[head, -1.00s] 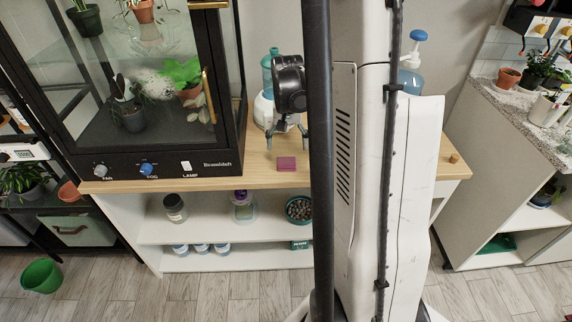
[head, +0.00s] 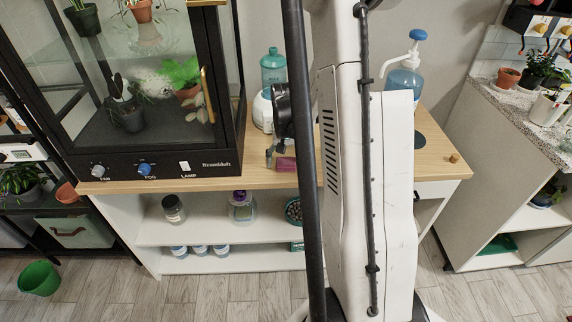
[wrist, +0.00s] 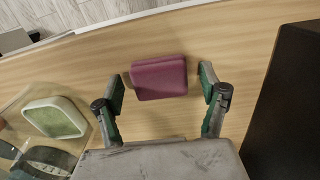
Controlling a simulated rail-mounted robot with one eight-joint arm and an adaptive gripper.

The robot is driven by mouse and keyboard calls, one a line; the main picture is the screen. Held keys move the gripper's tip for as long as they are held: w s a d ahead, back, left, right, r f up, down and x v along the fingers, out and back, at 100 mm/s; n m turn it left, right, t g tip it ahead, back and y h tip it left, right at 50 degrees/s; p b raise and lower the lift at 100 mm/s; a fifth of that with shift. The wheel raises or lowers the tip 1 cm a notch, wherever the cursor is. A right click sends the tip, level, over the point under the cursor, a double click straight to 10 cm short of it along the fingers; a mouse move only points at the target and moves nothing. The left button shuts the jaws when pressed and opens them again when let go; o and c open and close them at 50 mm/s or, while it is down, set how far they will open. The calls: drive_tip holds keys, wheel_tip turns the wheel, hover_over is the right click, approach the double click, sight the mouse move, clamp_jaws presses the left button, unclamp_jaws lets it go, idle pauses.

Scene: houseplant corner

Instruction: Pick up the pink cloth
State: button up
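The pink cloth (wrist: 159,77) is a small folded dark-pink pad lying flat on the wooden bench top. It also shows in the head view (head: 286,164), partly hidden by my column. My gripper (wrist: 162,88) is open above it in the wrist view. One green-padded finger stands at each side of the cloth, its tip near the cloth's edge with a gap between. In the head view my gripper (head: 274,155) is just at the cloth's left and far side, partly hidden.
The black-framed glass plant cabinet (head: 135,174) stands left of the cloth. A teal-topped bottle (head: 273,70) stands behind it, and a blue pump bottle (head: 404,82) farther right. The bench's front edge (wrist: 130,18) is close to the cloth. A green-and-white object (wrist: 55,117) shows at lower left.

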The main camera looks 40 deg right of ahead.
sight(284, 162)
drive_tip(key=c, duration=1)
drive_tip(key=shift+r, duration=0.5)
drive_tip(key=r, duration=0.2)
drive_tip(key=a+r, duration=0.1)
drive_tip(key=shift+r+p, duration=0.4)
drive_tip(key=a+r+p, duration=0.1)
drive_tip(key=a+r, duration=0.5)
drive_tip(key=a, duration=0.4)
drive_tip(key=shift+a, duration=0.35)
drive_tip(key=shift+r, duration=0.1)
